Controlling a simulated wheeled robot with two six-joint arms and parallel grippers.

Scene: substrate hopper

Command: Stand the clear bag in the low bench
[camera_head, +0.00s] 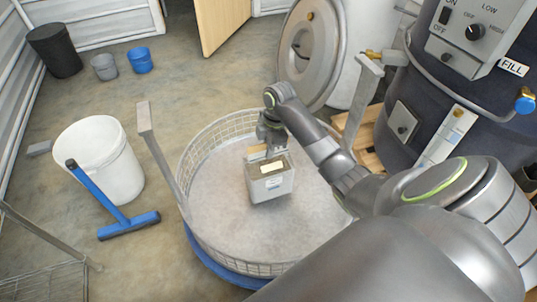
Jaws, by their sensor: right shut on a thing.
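My right gripper (266,151) reaches down over a round wire-walled basin (210,222) from the right. It is shut on the far rim of a small pale grey open-topped container (270,187). The container has a white label on its front and something cream-coloured inside, and looks upright. I cannot tell whether it touches the basin floor. I cannot make out a clear bag. A low wire-mesh frame (45,284) shows at the bottom left, partly cut off; I cannot tell if it is the low bench. My left gripper is not in view.
A white bucket (105,165) and a blue squeegee (128,225) are left of the basin. Two grey uprights rise at the basin's sides. A dark machine with a control panel (478,35) stands at right. Small bins are at back left. Floor between is clear.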

